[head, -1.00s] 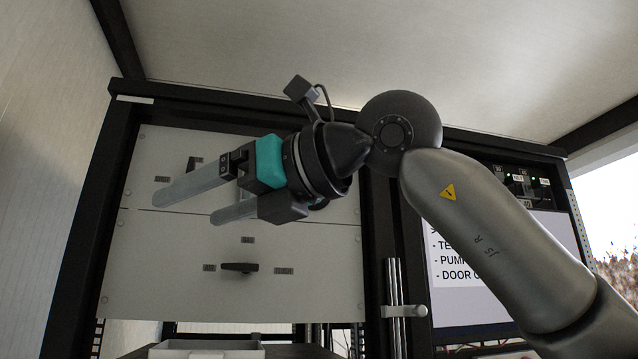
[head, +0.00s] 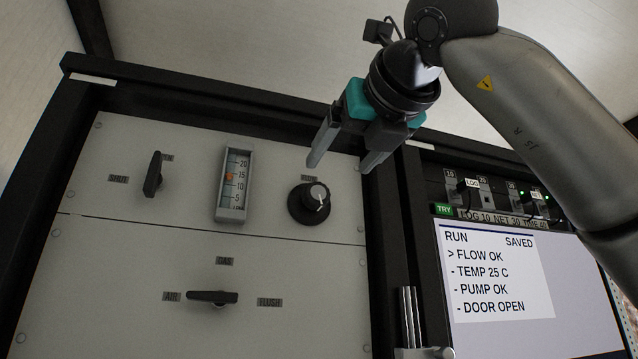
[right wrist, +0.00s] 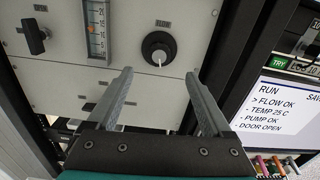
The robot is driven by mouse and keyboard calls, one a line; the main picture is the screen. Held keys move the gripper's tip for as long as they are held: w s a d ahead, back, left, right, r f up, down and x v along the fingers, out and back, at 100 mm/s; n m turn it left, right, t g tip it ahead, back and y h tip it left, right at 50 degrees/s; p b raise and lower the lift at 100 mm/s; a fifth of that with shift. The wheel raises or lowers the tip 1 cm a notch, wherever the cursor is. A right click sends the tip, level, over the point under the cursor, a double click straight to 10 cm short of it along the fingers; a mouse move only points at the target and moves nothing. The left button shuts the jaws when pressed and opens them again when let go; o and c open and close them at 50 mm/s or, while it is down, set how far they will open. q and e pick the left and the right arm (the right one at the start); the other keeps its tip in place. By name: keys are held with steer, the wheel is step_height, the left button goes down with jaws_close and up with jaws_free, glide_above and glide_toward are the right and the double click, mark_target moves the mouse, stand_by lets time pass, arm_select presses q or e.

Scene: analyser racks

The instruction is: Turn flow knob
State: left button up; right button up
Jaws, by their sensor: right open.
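The flow knob (head: 310,201) is a round black knob with a grey cap and a white pointer line, at the right of the upper grey panel. It also shows in the right wrist view (right wrist: 159,48), beyond the fingertips and between them. My right gripper (head: 343,166) is open and empty, up and to the right of the knob in the head view, apart from it. In the right wrist view its two fingers (right wrist: 160,74) are spread wide. The flow gauge (head: 234,184) left of the knob has an orange float near 15. My left gripper is not in view.
A black shut-off handle (head: 153,174) stands upright on the upper panel. A gas selector handle (head: 213,297) lies level on the lower panel. A screen (head: 500,273) at right reads "FLOW OK" and "DOOR OPEN". A black frame post (head: 392,250) separates panel and screen.

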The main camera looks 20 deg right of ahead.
mark_target(319, 190)
steer(key=w+p, duration=0.1)
steer(key=w, duration=0.3)
steer(key=w+p, duration=0.2)
steer(key=w, duration=0.3)
steer(key=shift+w+a, duration=0.2)
steer(key=shift+w, duration=0.4)
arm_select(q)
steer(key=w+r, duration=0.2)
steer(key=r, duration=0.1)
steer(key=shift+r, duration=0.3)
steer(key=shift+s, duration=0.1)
arm_select(e)
steer(key=c, duration=0.3)
jaws_close()
steer(key=shift+f+m+b, duration=0.2)
steer(key=shift+m+b, duration=0.9)
steer(key=shift+r+m+b, duration=0.1)
steer(key=shift+m+b, duration=0.3)
steer(key=shift+m, duration=0.4)
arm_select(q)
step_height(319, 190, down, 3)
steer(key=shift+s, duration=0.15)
arm_select(e)
steer(key=shift+r, duration=0.1)
